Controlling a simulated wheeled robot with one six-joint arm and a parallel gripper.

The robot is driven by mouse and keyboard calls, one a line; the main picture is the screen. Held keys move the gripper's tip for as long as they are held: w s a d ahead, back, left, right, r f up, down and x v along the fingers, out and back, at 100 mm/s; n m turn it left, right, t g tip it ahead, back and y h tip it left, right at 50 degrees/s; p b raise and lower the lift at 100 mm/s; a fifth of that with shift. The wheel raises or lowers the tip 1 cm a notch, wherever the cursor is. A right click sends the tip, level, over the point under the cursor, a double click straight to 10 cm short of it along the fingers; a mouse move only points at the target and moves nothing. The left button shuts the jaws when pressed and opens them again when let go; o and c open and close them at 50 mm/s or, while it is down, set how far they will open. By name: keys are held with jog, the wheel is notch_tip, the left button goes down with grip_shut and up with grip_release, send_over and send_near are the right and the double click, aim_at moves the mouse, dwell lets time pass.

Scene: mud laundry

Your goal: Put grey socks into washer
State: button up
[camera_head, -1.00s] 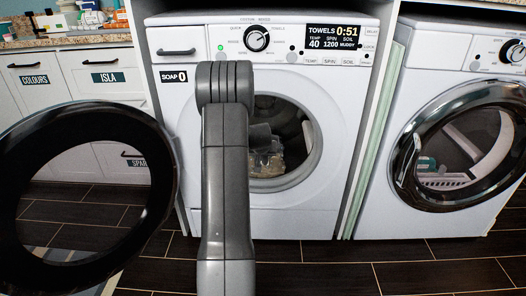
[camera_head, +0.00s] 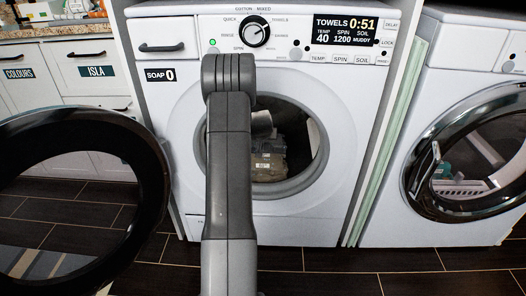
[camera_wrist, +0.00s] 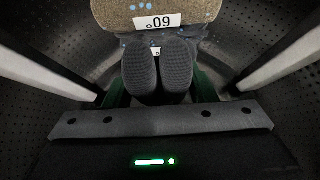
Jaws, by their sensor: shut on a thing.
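The washer (camera_head: 190,165) stands in front of me with its round dark door (camera_head: 150,190) swung open to the left. My arm reaches into its drum opening. In the wrist view my gripper (camera_wrist: 159,88) is inside the perforated drum (camera_wrist: 75,60), shut on the grey socks (camera_wrist: 178,66). They show as two rounded, ribbed dark-grey shapes side by side. A tan speckled item with a white number label (camera_wrist: 158,22) is just beyond the socks; it also shows in the opening in the head view (camera_head: 268,165). The arm hides part of the opening.
A second machine (camera_head: 470,150) with a round glass door stands close at the right. Cabinets with labels such as COLOURS and ISLA (camera_head: 95,72) are at the left under a counter (camera_head: 60,30). The dark tiled floor (camera_head: 310,262) in front is clear.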

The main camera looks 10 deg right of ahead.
aim_at(263, 157)
notch_tip(263, 157, down, 5)
jog(key=shift+r+b, duration=0.1)
jog(key=shift+b, duration=1.15)
jog(key=shift+w, duration=0.2)
jog(key=shift+f, duration=0.2)
jog(key=o, duration=1.1)
jog(key=shift+c, duration=0.2)
jog(key=shift+s+r, duration=0.1)
jog(key=shift+r, duration=0.3)
jog(key=p+v, duration=0.3)
jog(key=v, duration=0.8)
jog(key=shift+s+r, duration=0.2)
